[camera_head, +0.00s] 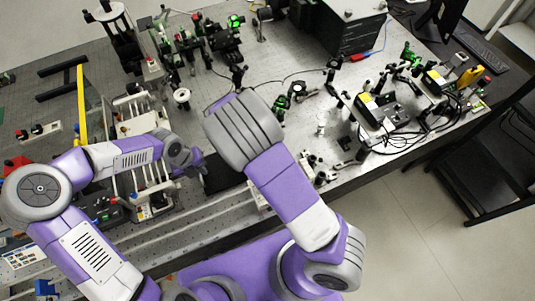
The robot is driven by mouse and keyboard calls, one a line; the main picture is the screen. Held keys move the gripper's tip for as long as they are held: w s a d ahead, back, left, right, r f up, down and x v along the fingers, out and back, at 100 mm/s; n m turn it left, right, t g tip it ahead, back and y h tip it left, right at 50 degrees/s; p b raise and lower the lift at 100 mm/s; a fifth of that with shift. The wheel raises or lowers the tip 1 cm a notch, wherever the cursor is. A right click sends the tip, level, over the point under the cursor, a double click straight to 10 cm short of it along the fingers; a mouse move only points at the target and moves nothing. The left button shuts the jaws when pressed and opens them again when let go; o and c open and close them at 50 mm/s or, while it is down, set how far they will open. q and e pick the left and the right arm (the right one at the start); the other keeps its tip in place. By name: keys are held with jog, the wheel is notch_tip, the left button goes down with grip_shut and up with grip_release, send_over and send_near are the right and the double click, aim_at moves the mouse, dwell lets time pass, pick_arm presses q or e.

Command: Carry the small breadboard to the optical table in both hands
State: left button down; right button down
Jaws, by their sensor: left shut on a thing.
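My left gripper (190,168) is at the end of the arm that comes in from the left. It is shut on the near left side of a dark flat plate, which looks like the small breadboard (220,173). Only part of the plate shows, between my two arms; its far and right parts are hidden by my right arm. My right gripper is hidden behind its own wrist and forearm, so its hold on the plate cannot be seen. The large perforated optical table (290,60) stretches behind and beneath my arms.
Optical mounts with green parts (225,38) stand at the back. A black box (345,28) is at the back right. Boxed instruments with coiled cables (385,112) stand at right. A white rack (150,180) stands left of the plate. A black cart (490,150) is beyond the table's right edge.

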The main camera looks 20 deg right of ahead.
pick_arm(q)
jog(key=shift+f, duration=0.3)
pick_arm(e)
jog(key=shift+f, duration=0.3)
pick_arm(q)
jog(key=c, duration=1.1)
grip_release()
jog(key=shift+r, duration=0.1)
pick_arm(e)
jog(key=c, duration=1.1)
grip_release()
jog(key=shift+r, duration=0.1)
pick_arm(q)
jog(key=shift+r, duration=0.1)
pick_arm(e)
jog(key=shift+r, duration=0.1)
